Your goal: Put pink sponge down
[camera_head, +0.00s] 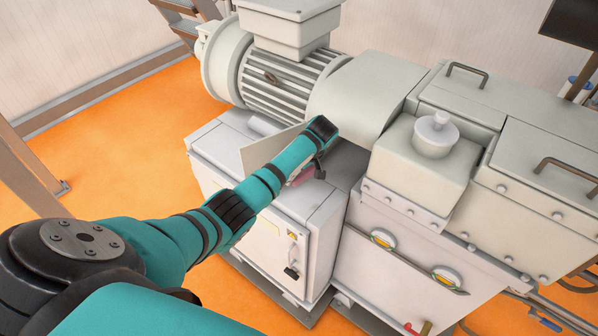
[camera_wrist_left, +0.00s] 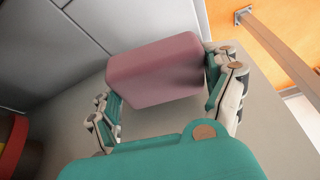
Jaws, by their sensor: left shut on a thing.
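The pink sponge (camera_wrist_left: 155,72) is a rounded block between the fingers of my left gripper (camera_wrist_left: 165,85) in the left wrist view. The gripper is shut on it, with a finger at each end. Below it is a grey flat top surface (camera_wrist_left: 275,125); I cannot tell whether the sponge touches it. In the head view my left arm reaches over the machine's cabinet, and a small bit of the pink sponge (camera_head: 303,176) shows beside my wrist. Most of the sponge and the fingers are hidden there. My right gripper is not in view.
A large pale machine with a ribbed motor (camera_head: 285,85) stands behind the cabinet (camera_head: 270,245). A box with a knob (camera_head: 433,135) and covers with handles (camera_head: 467,72) stand to the right. A thin upright panel (camera_head: 262,150) is beside my forearm. Orange floor (camera_head: 120,135) lies left.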

